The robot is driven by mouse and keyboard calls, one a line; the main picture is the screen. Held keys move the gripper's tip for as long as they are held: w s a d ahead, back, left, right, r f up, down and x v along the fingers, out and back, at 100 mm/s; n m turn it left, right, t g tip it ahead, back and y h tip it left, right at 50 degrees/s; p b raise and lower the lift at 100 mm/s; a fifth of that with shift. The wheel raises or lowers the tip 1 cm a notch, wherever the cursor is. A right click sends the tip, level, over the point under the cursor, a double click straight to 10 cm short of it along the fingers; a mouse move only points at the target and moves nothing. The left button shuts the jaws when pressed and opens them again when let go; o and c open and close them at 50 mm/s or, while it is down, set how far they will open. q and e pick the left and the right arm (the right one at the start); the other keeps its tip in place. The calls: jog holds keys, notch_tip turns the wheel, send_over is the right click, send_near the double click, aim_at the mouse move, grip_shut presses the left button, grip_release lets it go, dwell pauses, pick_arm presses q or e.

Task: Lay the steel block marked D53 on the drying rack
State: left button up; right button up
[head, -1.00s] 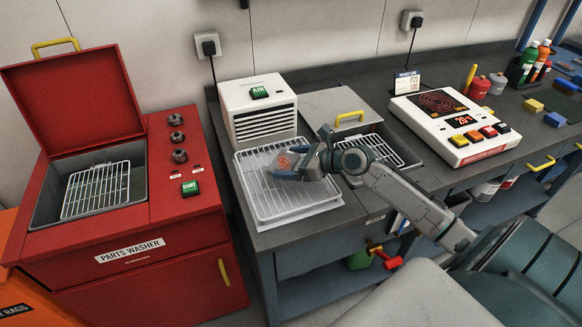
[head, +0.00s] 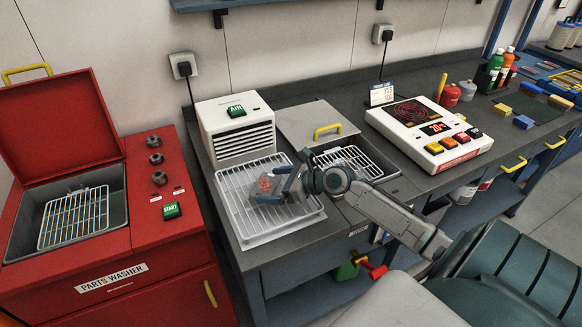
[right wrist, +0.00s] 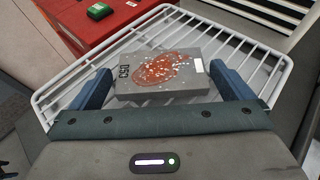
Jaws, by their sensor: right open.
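The steel block (right wrist: 165,75) is a flat grey slab with an orange-brown patch and pale specks on top. Its end mark looks like D53 in the right wrist view, though it is turned. The block lies on the white wire drying rack (head: 238,212); the rack also shows in the right wrist view (right wrist: 217,40). My right gripper (right wrist: 165,88) is open, with one finger on each side of the block and visible gaps between. In the head view my right gripper (head: 272,190) partly covers the block (head: 265,184). My left gripper is not in view.
A white AIR blower (head: 238,130) stands behind the rack. A sink basin with a wire grid (head: 350,160) is to the right, its lid (head: 305,120) behind. A hot plate (head: 423,130) stands farther right. The red parts washer (head: 110,240), lid up, is left.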

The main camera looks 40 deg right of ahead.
jog(key=p+v, duration=0.5)
jog(key=v, duration=0.4)
jog(key=shift+s+d+r, duration=0.1)
jog(key=shift+s+r, duration=0.15)
jog(key=shift+r, duration=0.05)
jog(key=shift+p+v, duration=0.7)
jog(key=shift+v, duration=0.1)
jog(key=shift+d+f, duration=0.1)
